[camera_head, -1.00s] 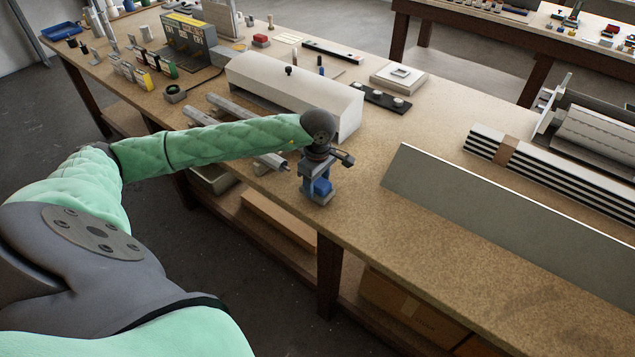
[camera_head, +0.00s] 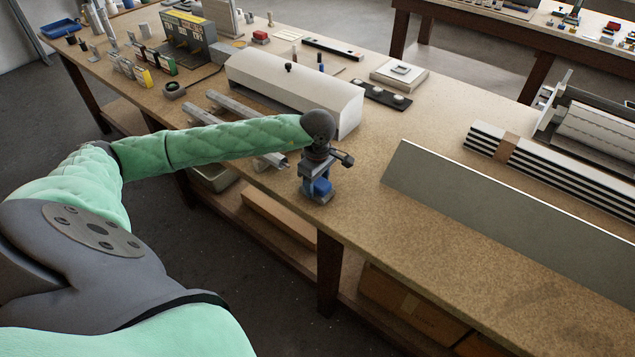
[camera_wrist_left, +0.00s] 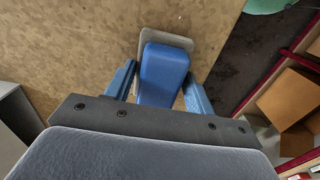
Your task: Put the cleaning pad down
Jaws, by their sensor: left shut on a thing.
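The cleaning pad is a blue block on a pale grey base. It shows between the fingers of my left gripper (camera_wrist_left: 160,88) in the left wrist view, where the pad (camera_wrist_left: 163,66) sits over the table's edge region. In the head view my left gripper (camera_head: 318,185) points down at the front edge of the workbench (camera_head: 440,240), shut on the blue pad (camera_head: 322,187). The pad's pale underside is at or just above the bench top; I cannot tell whether it touches. My right gripper is not in view.
A long grey panel (camera_head: 500,215) lies to the right, and striped profiles (camera_head: 560,170) stand behind it. A white cover box (camera_head: 290,90) and metal tubes (camera_head: 235,112) are to the left. Bare bench lies in front of the panel. Cardboard boxes (camera_head: 410,305) sit on the shelf below.

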